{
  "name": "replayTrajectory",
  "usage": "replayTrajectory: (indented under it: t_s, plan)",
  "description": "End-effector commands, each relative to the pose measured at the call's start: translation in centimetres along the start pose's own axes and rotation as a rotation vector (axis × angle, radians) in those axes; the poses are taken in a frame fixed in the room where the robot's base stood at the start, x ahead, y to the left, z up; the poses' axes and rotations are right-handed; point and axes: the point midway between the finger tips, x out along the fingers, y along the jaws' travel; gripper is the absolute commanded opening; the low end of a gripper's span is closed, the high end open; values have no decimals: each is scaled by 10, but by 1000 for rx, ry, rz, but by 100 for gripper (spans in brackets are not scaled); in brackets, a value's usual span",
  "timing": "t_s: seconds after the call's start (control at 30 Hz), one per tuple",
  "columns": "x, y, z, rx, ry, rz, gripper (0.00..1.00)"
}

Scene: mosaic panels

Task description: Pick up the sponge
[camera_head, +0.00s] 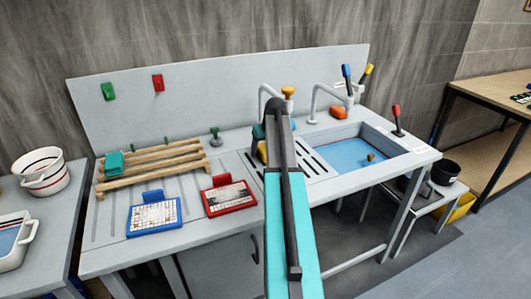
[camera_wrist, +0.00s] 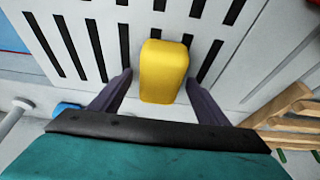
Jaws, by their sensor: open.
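A yellow block that looks like the sponge (camera_wrist: 163,70) lies on the slotted drainboard (camera_wrist: 92,12) in the wrist view. My gripper (camera_wrist: 159,78) is open, with one dark finger on each side of the block and a gap on both sides. Whether the fingertips reach down to its level is hard to tell. In the head view a small part of the yellow block (camera_head: 262,152) shows left of my arm, which hides the rest of it. My fingers are not clear in the head view.
The sink (camera_head: 358,154) with blue inside lies right of the drainboard. Taps (camera_head: 333,90) rise behind. A wooden rack (camera_head: 155,162) with a teal block (camera_head: 114,163), and blue (camera_head: 153,215) and red (camera_head: 229,195) framed boards, stand left.

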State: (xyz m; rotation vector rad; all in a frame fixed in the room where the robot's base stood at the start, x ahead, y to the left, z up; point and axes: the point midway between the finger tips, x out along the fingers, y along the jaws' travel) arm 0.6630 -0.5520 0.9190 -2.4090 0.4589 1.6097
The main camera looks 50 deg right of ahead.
Motion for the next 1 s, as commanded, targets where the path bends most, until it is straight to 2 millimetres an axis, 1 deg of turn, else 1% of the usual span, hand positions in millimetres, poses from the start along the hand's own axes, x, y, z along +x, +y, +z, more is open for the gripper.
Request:
replayTrajectory:
  t_s: [0.97, 1.0]
  plan:
    - [4, 1, 2, 1, 0, 0, 69]
    - [3, 1, 2, 1, 0, 0, 62]
